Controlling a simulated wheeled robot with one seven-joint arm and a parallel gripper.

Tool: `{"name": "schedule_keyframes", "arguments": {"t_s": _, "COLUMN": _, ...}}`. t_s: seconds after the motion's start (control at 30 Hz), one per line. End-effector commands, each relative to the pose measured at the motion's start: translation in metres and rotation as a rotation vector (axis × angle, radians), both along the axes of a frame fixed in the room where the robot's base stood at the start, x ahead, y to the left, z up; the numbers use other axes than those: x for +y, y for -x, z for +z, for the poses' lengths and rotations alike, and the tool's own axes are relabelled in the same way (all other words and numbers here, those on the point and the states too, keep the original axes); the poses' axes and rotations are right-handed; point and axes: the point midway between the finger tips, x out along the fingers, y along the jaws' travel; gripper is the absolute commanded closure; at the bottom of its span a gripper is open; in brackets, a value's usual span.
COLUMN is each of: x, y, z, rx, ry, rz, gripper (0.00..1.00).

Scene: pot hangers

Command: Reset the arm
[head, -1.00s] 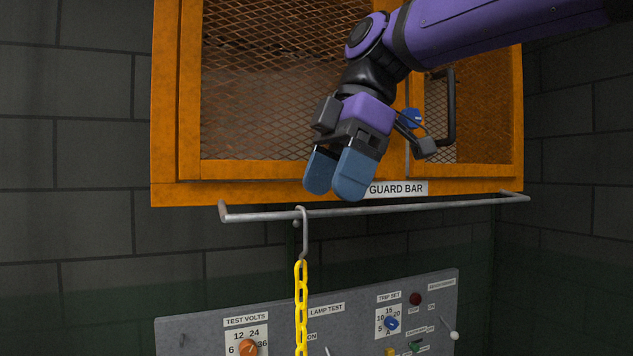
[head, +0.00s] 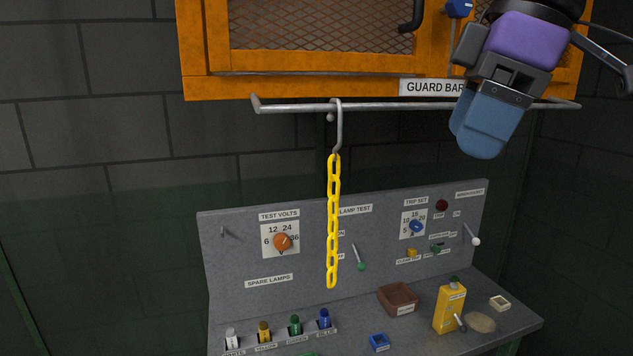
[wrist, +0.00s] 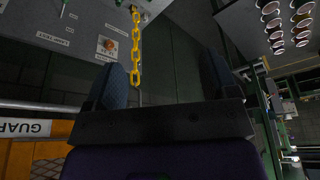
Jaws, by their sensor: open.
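My gripper (head: 484,125) is at the upper right of the head view, in front of the right part of the guard bar (head: 380,106). Its blue fingers point down, and one largely hides the other there. In the wrist view my gripper (wrist: 172,82) shows two fingers spread apart with nothing held between them. A metal hook (head: 338,125) hangs over the guard bar, left of my gripper and apart from it. A yellow chain (head: 333,220) hangs straight down from the hook. The chain (wrist: 136,45) also shows in the wrist view, beyond the fingers.
An orange mesh cabinet (head: 300,86) is above the bar. Below is a grey panel (head: 385,250) with dials and switches. Its ledge carries a yellow bottle (head: 449,308), a brown tray (head: 398,299), a blue box (head: 379,342) and several coloured lamps (head: 295,325). Open space lies left of the chain.

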Motion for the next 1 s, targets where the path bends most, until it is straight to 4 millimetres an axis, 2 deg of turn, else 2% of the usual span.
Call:
{"name": "schedule_keyframes", "arguments": {"t_s": 0.03, "x": -0.019, "y": 0.003, "z": -0.016, "rx": -0.007, "ry": 0.008, "rz": -0.141, "gripper": 0.2}}
{"name": "schedule_keyframes", "arguments": {"t_s": 0.2, "x": -0.077, "y": 0.012, "z": -0.07, "rx": -0.044, "ry": 0.001, "rz": -0.62, "gripper": 0.2}}
{"name": "schedule_keyframes", "arguments": {"t_s": 0.3, "x": -0.104, "y": 0.021, "z": -0.098, "rx": -0.069, "ry": -0.024, "rz": -0.857, "gripper": 0.2}}
{"name": "schedule_keyframes", "arguments": {"t_s": 0.4, "x": -0.124, "y": 0.029, "z": -0.12, "rx": -0.094, "ry": -0.052, "rz": -1.033, "gripper": 0.2}}
{"name": "schedule_keyframes", "arguments": {"t_s": 0.6, "x": -0.141, "y": 0.037, "z": -0.14, "rx": -0.117, "ry": -0.09, "rz": -1.199, "gripper": 0.2}}
{"name": "schedule_keyframes", "arguments": {"t_s": 1.0, "x": -0.142, "y": 0.037, "z": -0.141, "rx": -0.119, "ry": -0.095, "rz": -1.211, "gripper": 0.2}}
